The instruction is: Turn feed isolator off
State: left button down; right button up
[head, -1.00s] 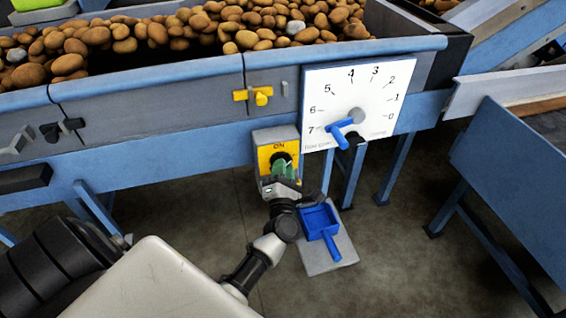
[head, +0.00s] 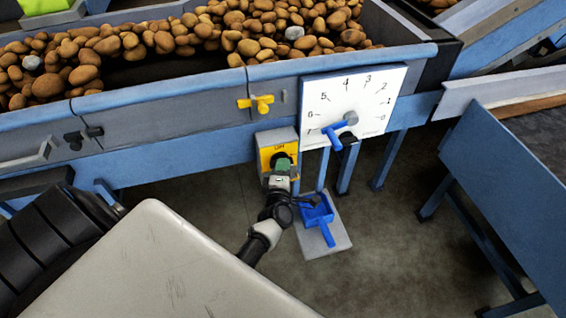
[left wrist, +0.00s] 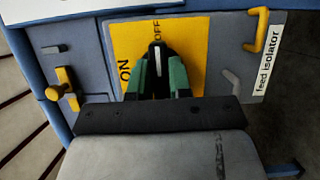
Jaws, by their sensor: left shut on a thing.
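The feed isolator is a grey box with a yellow plate (head: 265,153) below the hopper's blue frame, left of the white dial. The left wrist view shows its yellow plate (left wrist: 190,40), with ON at the left and OFF at the top. My left gripper (head: 283,163) is at the plate, its green fingertips shut on the dark knob (left wrist: 157,55). In the left wrist view the knob's light mark points up toward OFF. The fingers hide the knob's sides. My right gripper is not in view.
A white dial (head: 345,100) with a blue lever (head: 331,136) is close at the right. A yellow handle (head: 258,103) is above the isolator. A blue dustpan-like scoop (head: 319,212) lies on a grey plate below. Potatoes (head: 165,42) fill the hopper above.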

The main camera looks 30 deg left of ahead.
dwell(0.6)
pick_arm(q)
jog(key=c, duration=1)
grip_release()
jog(key=shift+c, duration=0.2)
jog(key=v, duration=1)
jog(key=shift+s+d, duration=0.2)
jog(key=shift+s, duration=0.15)
